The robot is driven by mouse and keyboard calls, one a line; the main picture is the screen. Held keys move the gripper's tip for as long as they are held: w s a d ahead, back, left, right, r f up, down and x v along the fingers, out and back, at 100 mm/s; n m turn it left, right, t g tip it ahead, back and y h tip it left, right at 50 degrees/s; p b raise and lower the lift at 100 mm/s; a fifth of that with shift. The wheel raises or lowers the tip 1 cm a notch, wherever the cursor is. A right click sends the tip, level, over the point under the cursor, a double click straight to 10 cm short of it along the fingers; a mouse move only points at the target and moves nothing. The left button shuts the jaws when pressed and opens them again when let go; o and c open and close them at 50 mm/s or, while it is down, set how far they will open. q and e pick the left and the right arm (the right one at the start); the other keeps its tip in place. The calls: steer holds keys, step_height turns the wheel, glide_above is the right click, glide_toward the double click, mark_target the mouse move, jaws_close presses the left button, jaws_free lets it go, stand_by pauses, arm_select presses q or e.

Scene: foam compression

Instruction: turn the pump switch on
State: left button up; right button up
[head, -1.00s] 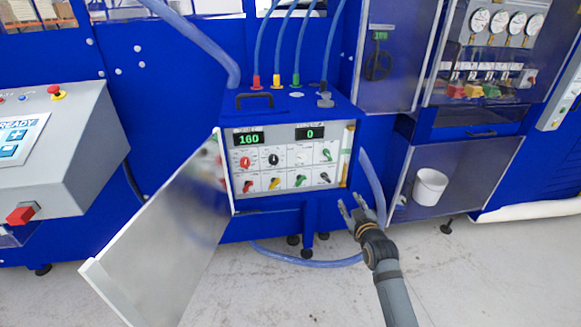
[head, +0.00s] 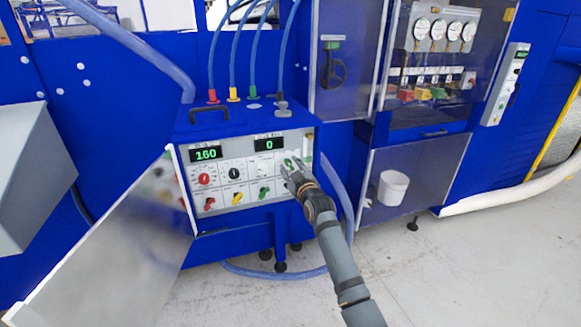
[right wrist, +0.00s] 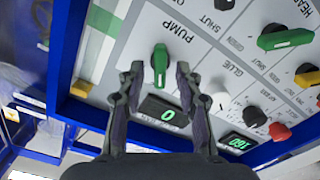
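The pump switch is a green knob (right wrist: 160,60) under the label PUMP on the white panel (head: 222,173). In the right wrist view it lies between the two fingertips of my right gripper (right wrist: 159,75), with a gap on each side. The gripper is open and apart from the knob's sides; how deep the fingers reach around it I cannot tell. In the head view my right gripper (head: 289,167) is at the panel's upper right knob and partly hides it. The display by the pump (right wrist: 167,114) reads 0. My left gripper is not in view.
Red, black and white knobs share the upper row; several coloured knobs sit below. The other display (head: 206,154) reads 160. An open door (head: 120,240) hangs at the panel's left. A blue hose (head: 338,200) runs on the right. Floor (head: 430,270) to the right is clear.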

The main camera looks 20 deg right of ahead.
steer(key=shift+w, duration=0.2)
steer(key=shift+c, duration=0.4)
jaws_close()
steer(key=shift+r+m+p, duration=0.15)
steer(key=shift+m+p, duration=0.8)
steer(key=shift+m, duration=0.15)
steer(key=m+p, duration=0.1)
steer(key=m, duration=0.1)
steer(key=shift+d+m+p, duration=0.1)
steer(key=shift+m+p, duration=0.25)
steer(key=shift+m, duration=0.05)
steer(key=shift+d+m+p, duration=0.15)
steer(key=shift+m+p, duration=1.65)
steer(key=shift+m, duration=1.7)
steer(key=shift+f, duration=0.2)
